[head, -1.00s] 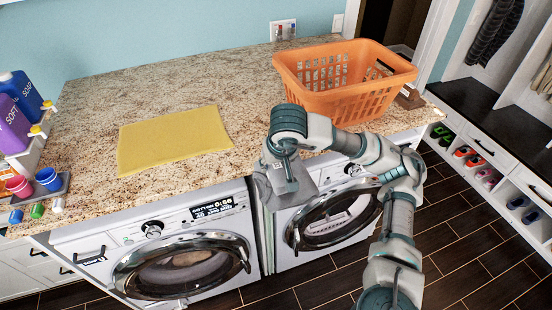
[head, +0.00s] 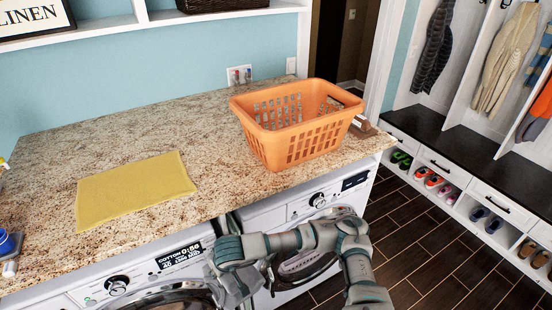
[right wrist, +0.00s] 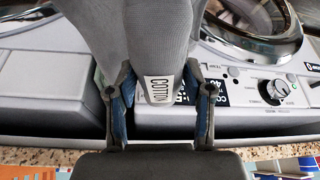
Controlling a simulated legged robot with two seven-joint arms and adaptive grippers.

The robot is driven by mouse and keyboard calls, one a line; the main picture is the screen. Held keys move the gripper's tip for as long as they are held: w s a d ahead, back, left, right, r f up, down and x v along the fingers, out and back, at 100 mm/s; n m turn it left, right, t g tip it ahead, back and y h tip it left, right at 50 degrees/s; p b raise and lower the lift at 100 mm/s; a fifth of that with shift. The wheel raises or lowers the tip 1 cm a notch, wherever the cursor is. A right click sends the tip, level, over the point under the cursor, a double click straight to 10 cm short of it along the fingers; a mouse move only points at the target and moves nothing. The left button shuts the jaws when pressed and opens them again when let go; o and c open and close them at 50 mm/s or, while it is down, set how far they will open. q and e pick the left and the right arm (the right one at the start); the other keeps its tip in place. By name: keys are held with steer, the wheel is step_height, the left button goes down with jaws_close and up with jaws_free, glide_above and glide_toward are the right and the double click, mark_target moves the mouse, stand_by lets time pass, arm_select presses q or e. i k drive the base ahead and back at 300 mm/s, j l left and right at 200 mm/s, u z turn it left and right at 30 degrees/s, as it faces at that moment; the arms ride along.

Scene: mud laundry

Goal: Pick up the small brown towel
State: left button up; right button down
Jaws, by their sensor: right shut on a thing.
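In the head view the same cloth (head: 236,287) hangs from my right gripper, in front of the washing machines and below the counter's front edge. It looks grey, not clearly brown. A flat yellow cloth (head: 135,188) lies on the counter, apart from the gripper. My left gripper is not in view.
An orange laundry basket (head: 300,135) stands on the granite counter (head: 130,125) near its right end. Two front-loading washers (head: 165,280) are under the counter. A bench with shoe cubbies (head: 430,170) is at the right. The counter between yellow cloth and basket is clear.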

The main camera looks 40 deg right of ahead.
mark_target(361, 128)
steer(key=i+z, duration=0.2)
steer(key=z, duration=1.35)
